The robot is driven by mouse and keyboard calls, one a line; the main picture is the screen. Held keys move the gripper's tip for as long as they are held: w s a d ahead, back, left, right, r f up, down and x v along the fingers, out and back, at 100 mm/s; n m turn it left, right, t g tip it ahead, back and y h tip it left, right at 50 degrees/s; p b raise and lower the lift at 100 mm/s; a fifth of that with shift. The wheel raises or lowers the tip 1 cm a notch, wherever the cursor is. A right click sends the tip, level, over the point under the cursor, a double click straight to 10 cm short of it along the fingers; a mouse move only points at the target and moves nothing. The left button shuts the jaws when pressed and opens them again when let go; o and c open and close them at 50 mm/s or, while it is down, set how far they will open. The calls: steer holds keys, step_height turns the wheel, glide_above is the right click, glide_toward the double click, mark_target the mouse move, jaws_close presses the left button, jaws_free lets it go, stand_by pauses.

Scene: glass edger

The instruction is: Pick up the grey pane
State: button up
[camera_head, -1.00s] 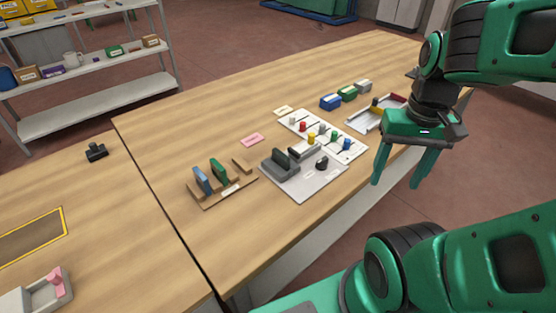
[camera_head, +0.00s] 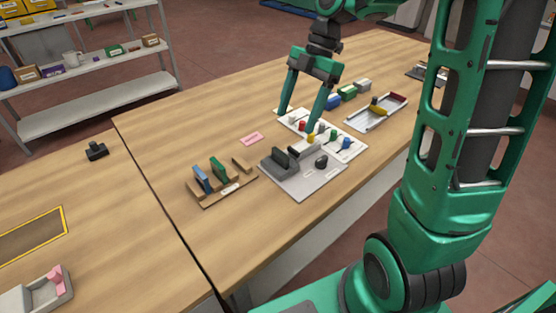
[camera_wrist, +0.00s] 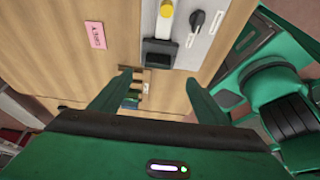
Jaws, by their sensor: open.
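A dark grey upright plate (camera_head: 285,159) stands on the grey edger (camera_head: 309,179); I cannot tell for sure whether it is the grey pane. A brown rack (camera_head: 236,189) left of the edger holds a blue pane (camera_head: 202,179) and a green pane (camera_head: 217,168) upright; no grey pane shows in it. My gripper (camera_head: 296,122) is open and empty, fingers down, over the area behind the edger. In the wrist view, my gripper (camera_wrist: 158,80) has the edger's dark block (camera_wrist: 160,52) and the rack (camera_wrist: 145,90) beyond its fingers.
A white board (camera_head: 349,152) with coloured knobs lies behind the edger. A light tray (camera_head: 366,123) and blue, green and grey boxes (camera_head: 348,93) are farther back. A pink label (camera_head: 251,139) lies on the table. The table left of the rack is largely clear.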

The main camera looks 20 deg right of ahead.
mark_target(281, 152)
steer(key=x, duration=0.8)
steer(key=shift+w+a+f, duration=0.15)
steer(key=shift+a+f, duration=0.1)
steer(key=shift+a, duration=0.2)
steer(key=shift+a+f, duration=0.2)
steer(key=shift+f, duration=0.4)
steer(key=shift+c, duration=0.4)
steer(key=c, duration=1.1)
